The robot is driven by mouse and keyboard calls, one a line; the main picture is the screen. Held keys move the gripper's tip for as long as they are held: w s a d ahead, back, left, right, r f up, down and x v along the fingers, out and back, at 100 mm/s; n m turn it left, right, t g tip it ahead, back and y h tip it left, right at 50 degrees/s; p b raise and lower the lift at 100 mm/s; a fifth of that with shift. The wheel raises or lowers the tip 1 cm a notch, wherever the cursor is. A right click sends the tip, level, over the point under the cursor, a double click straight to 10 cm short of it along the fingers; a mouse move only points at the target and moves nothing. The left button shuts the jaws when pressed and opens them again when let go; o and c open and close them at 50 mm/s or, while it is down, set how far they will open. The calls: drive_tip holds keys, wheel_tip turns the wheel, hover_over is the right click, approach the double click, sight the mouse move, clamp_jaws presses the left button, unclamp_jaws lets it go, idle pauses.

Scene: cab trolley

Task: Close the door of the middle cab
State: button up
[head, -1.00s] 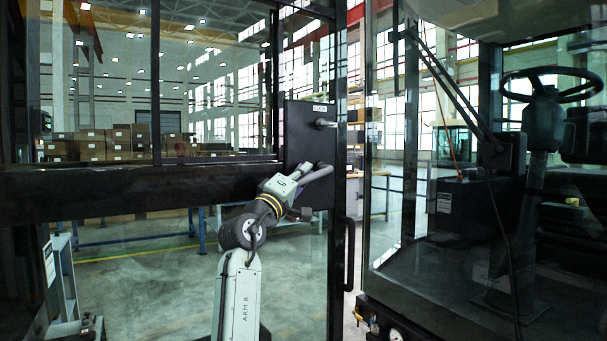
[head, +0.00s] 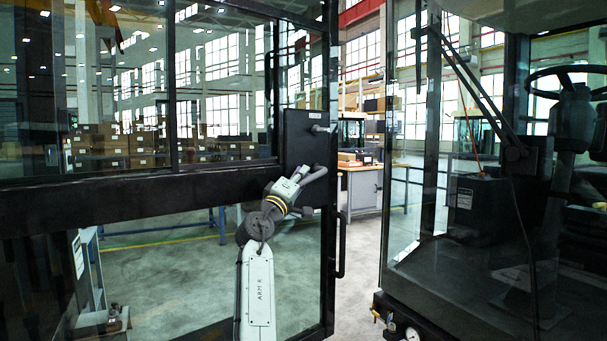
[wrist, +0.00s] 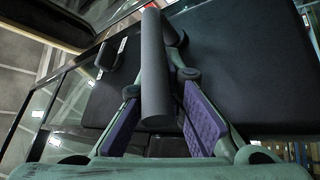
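The cab door (head: 110,197) is a black frame with glass panes. It stands open on the left, with a gap between its free edge and the cab (head: 440,245) on the right. A black latch plate (head: 297,140) on the door carries a knob (head: 318,129). My gripper (head: 305,180) is at the lower part of the plate. In the wrist view a grey bar handle (wrist: 155,65) runs between the purple pads of my gripper (wrist: 160,112). The fingers look spread, with room beside the bar. I cannot tell whether a finger touches it.
A vertical pull handle (head: 341,250) is on the door's free edge. The cab holds a steering wheel (head: 565,80) and a black box. Behind the glass are stacked cartons (head: 110,145). A grey cabinet (head: 360,190) stands beyond the gap. Bare floor shows between door and cab.

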drive_tip(key=o, duration=0.4)
drive_tip(key=shift+w+a+f, duration=0.1)
drive_tip(key=shift+w+f, duration=0.25)
drive_tip(key=shift+f, duration=0.25)
drive_tip(key=shift+o, duration=1.2)
drive_tip(key=shift+s+r, duration=0.1)
drive_tip(key=shift+r, duration=0.05)
drive_tip(key=shift+a, duration=0.1)
